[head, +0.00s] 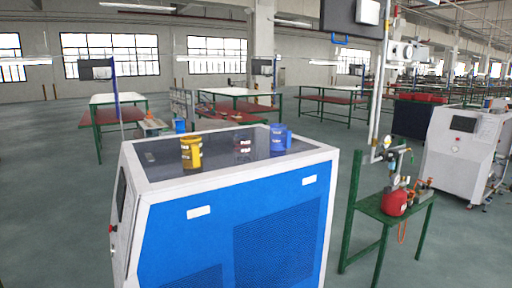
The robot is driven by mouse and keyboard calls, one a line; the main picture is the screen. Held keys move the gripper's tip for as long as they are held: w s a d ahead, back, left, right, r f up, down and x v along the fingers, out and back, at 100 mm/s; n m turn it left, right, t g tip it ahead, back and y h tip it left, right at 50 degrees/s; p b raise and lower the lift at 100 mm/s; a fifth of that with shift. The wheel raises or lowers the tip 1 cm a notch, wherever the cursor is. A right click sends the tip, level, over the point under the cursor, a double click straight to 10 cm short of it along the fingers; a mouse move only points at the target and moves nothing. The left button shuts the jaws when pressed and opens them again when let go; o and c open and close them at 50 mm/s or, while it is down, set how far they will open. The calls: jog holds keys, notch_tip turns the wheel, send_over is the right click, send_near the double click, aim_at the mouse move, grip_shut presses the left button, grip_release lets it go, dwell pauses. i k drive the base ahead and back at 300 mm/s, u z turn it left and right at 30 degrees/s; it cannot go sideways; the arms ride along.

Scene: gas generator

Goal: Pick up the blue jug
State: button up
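The blue jug (280,138) stands upright on the dark top of a white and blue machine cabinet (160,186), near the top's far right corner. A yellow jug (191,152) stands on the same top, to the left. A smaller dark red and grey item, or a reflection, shows between the two jugs; I cannot tell which. My gripper does not show in the head view.
To the right, a green stand (383,213) holds a red tank (394,203) with gauges and pipes. A white machine (460,155) stands farther right. Work tables (118,99) stand behind. Open grey floor lies to the left.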

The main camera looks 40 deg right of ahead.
aim_at(280, 140)
jog(key=z, duration=4.1)
jog(key=i, duration=0.05)
jog(key=u, duration=3.1)
